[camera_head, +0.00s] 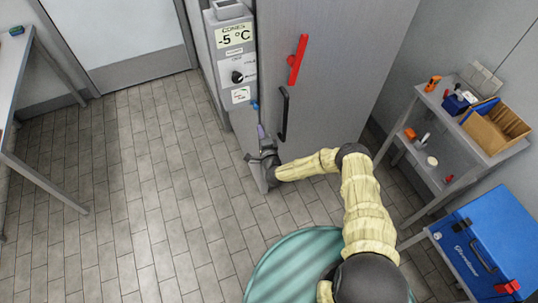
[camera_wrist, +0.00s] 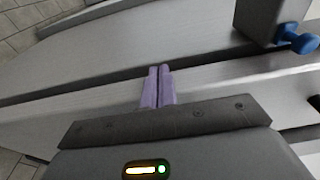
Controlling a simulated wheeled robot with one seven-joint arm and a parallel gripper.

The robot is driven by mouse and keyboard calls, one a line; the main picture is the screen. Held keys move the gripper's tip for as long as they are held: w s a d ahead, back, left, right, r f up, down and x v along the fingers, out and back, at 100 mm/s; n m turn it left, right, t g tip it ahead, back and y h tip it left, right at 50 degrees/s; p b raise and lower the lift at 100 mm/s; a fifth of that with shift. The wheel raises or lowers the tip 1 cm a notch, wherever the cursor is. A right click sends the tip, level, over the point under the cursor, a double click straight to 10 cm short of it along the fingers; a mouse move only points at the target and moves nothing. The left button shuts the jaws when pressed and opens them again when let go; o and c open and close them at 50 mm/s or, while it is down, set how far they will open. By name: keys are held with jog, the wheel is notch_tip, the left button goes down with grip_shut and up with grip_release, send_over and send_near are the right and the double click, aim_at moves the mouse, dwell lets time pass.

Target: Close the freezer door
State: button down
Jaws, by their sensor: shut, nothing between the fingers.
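The freezer door (camera_head: 340,60) is the tall grey panel at top centre in the head view, with a red lever (camera_head: 298,60) and a black pull handle (camera_head: 283,113). My gripper (camera_head: 261,131) is at the door's left edge, below the control box. In the wrist view, the purple fingers (camera_wrist: 158,76) are shut together with nothing between them, over a pale grey edge (camera_wrist: 230,82). A dark gap runs beyond that edge, with another grey panel past it. I cannot tell whether the fingers touch the edge, or exactly how far the door stands open.
The control box (camera_head: 235,50) reads -5 °C. A blue knob (camera_wrist: 300,40) sits near the fingers on the right. A shelf cart (camera_head: 455,130) with boxes and a blue case (camera_head: 490,240) stand at right. A table (camera_head: 15,75) is at left. Tiled floor between is clear.

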jog(key=b+v, duration=0.1)
jog(key=v, duration=1.5)
jog(key=shift+b, duration=0.35)
jog(key=shift+a+r, duration=0.1)
jog(key=shift+r, duration=0.05)
